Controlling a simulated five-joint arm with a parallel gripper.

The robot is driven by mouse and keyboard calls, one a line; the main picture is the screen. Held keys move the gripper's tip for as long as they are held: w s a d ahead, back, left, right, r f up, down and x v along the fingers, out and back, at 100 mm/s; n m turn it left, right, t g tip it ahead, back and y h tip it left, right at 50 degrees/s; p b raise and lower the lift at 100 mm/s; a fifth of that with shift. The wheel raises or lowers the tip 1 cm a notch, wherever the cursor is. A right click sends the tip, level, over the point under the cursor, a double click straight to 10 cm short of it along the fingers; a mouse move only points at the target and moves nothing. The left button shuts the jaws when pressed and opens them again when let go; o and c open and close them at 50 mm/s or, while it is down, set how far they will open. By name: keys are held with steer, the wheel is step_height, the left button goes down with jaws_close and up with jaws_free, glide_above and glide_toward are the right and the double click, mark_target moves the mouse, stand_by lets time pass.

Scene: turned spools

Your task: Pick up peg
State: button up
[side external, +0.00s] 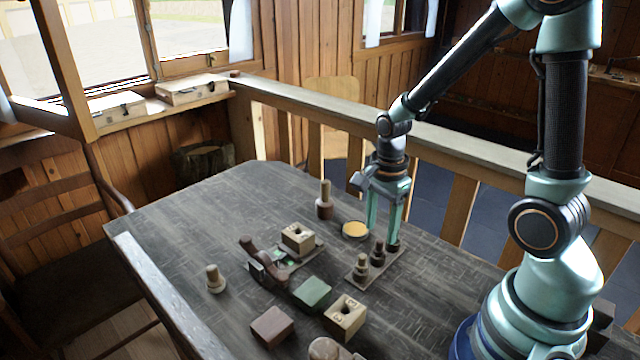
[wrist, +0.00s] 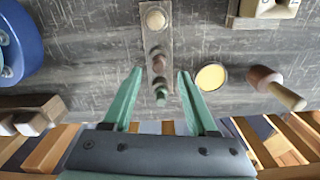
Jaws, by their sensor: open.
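A small rack strip (side external: 382,272) lies on the table with three turned pegs in a row. They are a pale peg (side external: 361,269), a darker peg (side external: 378,254) and a dark peg (side external: 392,243) partly hidden by a finger. In the wrist view they show as a pale top (wrist: 156,18), a brown one (wrist: 157,57) and a dark green one (wrist: 161,93). My gripper (side external: 381,238) points down at the far end of the rack, open and empty. In the wrist view its fingers (wrist: 160,73) flank the row without visible contact. Which one is the task's peg I cannot tell.
The far left tabletop is clear.

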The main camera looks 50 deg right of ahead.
mark_target(380, 241)
steer(key=shift+s+f, duration=0.1)
steer(key=shift+f, duration=2.4)
jaws_close()
